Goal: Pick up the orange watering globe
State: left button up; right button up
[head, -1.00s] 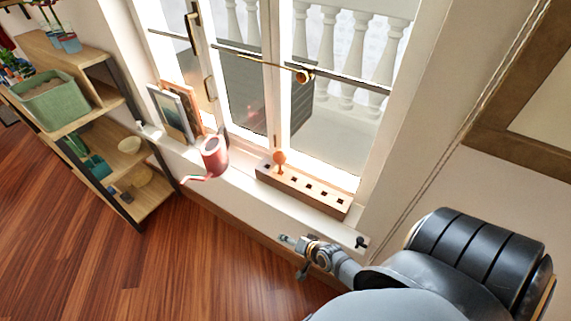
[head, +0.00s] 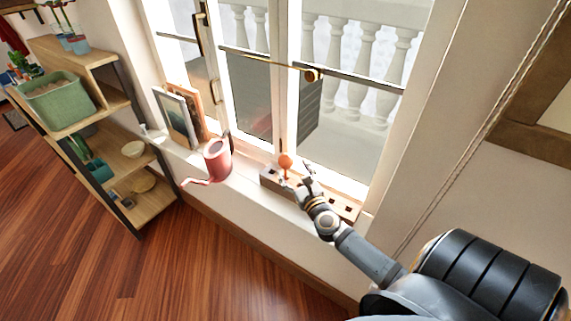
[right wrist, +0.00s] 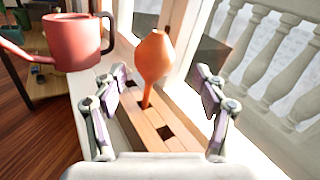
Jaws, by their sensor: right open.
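The orange watering globe (head: 285,161) stands upright in a hole of a long wooden block (head: 268,181) on the windowsill. In the right wrist view the globe (right wrist: 154,58) shows its round bulb and thin stem, ahead of the jaws and between their lines. My right gripper (head: 297,180) is over the block, close to the globe. In the right wrist view its two fingers (right wrist: 157,92) are spread apart with nothing between them touching. The globe's stem tip is hidden in the block. My left gripper is not in view.
A red watering can (head: 217,160) stands on the sill left of the block. Picture frames (head: 176,118) lean by the window farther left. A wooden shelf (head: 150,203) with a green planter (head: 58,102) stands at the left. The window is close behind the globe.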

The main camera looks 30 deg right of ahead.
aim_at(289, 166)
jog(key=w, duration=0.5)
jog(key=shift+w+d, duration=0.1)
jog(key=shift+w, duration=0.05)
jog(key=c, duration=1.2)
notch_tip(289, 166, up, 10)
jog(key=p, duration=0.8)
jog(key=shift+r, duration=0.1)
jog(key=shift+c, duration=0.3)
